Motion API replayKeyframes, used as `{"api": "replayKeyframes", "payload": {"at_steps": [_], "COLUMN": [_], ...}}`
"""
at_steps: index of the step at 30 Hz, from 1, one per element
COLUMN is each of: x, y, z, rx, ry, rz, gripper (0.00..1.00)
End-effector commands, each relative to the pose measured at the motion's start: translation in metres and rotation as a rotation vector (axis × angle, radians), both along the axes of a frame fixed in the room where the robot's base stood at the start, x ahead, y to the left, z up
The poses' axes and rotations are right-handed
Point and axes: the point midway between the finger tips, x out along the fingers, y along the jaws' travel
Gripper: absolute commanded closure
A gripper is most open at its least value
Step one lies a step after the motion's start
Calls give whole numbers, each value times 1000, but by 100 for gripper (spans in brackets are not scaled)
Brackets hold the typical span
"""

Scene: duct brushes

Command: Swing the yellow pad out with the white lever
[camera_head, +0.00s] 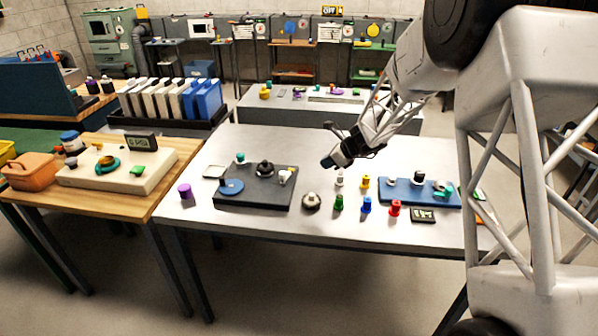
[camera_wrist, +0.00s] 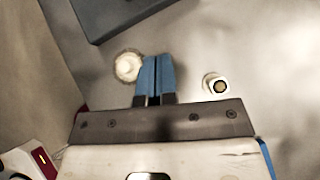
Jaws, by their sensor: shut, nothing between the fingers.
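A dark grey board (camera_head: 254,199) lies on the left part of the grey-white table. A small white piece (camera_head: 284,177), which looks like the white lever, stands near its right edge. A small yellowish patch (camera_head: 293,169) shows beside it, perhaps the yellow pad; it is too small to tell its shape. My gripper (camera_head: 328,163) is above the table, to the right of the board and apart from it. In the wrist view its blue fingers (camera_wrist: 155,80) are shut together with nothing between them. A corner of a dark board (camera_wrist: 115,12) shows at the top there.
A blue disc (camera_head: 230,187) and black knob (camera_head: 265,168) are on the dark board. A round knob (camera_head: 311,201) and several coloured pegs, including a green one (camera_head: 339,203), stand right of it. A blue board (camera_head: 400,192) lies farther right. The table's front left is mostly clear.

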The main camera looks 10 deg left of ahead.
Motion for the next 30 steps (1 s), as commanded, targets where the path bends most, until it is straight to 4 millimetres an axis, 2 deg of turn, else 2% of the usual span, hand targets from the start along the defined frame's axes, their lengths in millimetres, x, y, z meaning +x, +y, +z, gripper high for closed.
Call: {"api": "replayKeyframes", "payload": {"at_steps": [17, 23, 30], "x": [0, 3, 10], "y": [-1, 8, 29], "z": [-3, -13, -35], "rx": [7, 6, 6], "ry": [4, 6, 7], "rz": [-25, -23, -23], "gripper": [100, 100, 100]}}
